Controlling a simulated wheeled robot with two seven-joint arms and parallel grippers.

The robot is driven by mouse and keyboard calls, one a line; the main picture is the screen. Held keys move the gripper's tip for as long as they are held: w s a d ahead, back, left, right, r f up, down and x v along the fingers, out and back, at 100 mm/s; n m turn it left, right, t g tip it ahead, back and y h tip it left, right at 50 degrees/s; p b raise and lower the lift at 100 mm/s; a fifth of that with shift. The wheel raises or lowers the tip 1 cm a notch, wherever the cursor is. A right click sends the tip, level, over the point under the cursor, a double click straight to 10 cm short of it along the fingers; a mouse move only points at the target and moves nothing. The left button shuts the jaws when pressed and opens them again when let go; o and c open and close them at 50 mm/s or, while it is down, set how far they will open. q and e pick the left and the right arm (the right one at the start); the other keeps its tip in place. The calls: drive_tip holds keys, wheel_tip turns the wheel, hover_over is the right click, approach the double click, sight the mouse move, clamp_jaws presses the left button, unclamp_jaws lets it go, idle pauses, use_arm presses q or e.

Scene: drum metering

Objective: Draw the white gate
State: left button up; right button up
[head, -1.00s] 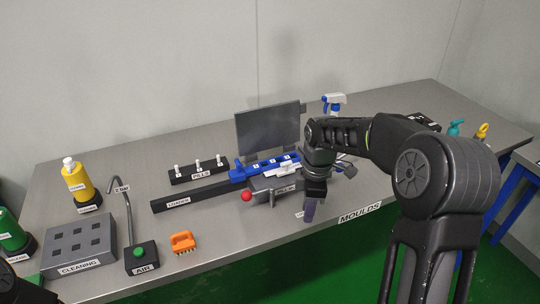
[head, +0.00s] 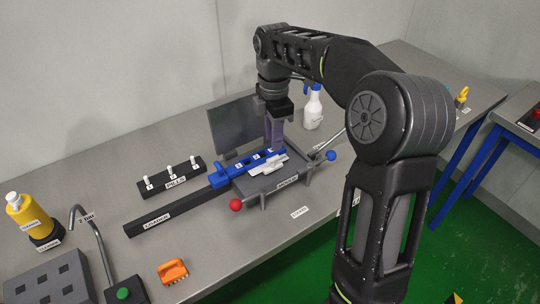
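A white piece that looks like the gate (head: 268,165) lies on the grey drum machine (head: 262,184), beside a blue slotted rail (head: 236,167). My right gripper (head: 275,146) points down from above, with its fingers at the far side of the rail, just behind the white piece. The fingers overlap in this view, so I cannot tell whether they are open or shut, or whether they touch anything. My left gripper is out of view.
A dark upright panel (head: 238,127) stands behind the machine. A red ball knob (head: 235,205) and a blue ball knob (head: 331,155) flank it. A spray bottle (head: 313,110) is to the right. The pill stand (head: 168,183), orange brush (head: 172,271) and yellow bottle (head: 29,217) are left.

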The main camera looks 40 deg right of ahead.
sight(273, 158)
drive_tip(key=shift+f+p, duration=0.35)
drive_tip(key=shift+f, duration=3.6)
clamp_jaws()
